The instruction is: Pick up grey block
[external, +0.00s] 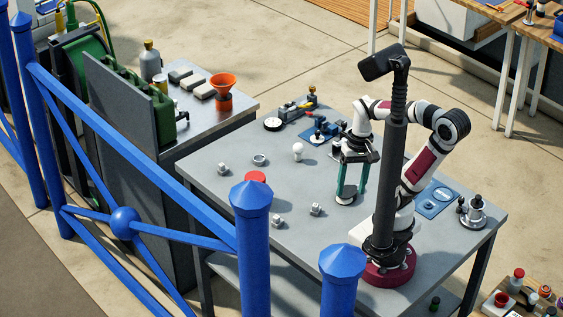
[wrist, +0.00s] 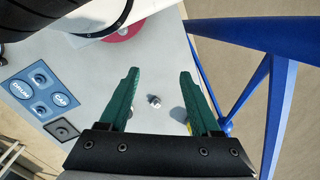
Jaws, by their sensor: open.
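Several small grey metal pieces lie apart on the grey table (external: 375,236). One blocky grey piece (external: 315,209) is nearest my gripper, to its lower left in the external view. Another (external: 278,221) lies further left, and a third (external: 222,169) near the table's left edge. I cannot tell which is the grey block. In the wrist view one small grey piece (wrist: 154,101) shows between the fingers, on the table and untouched. My gripper (external: 347,197) has teal fingers pointing down, open and empty; they also show in the wrist view (wrist: 159,73).
A ring-shaped piece (external: 259,159), a white bulb-like piece (external: 298,150) and a red disc (external: 255,177) share the table. A blue fixture (external: 322,130) stands behind. Blue railing (external: 150,168) runs along the near left. Free table lies between the pieces.

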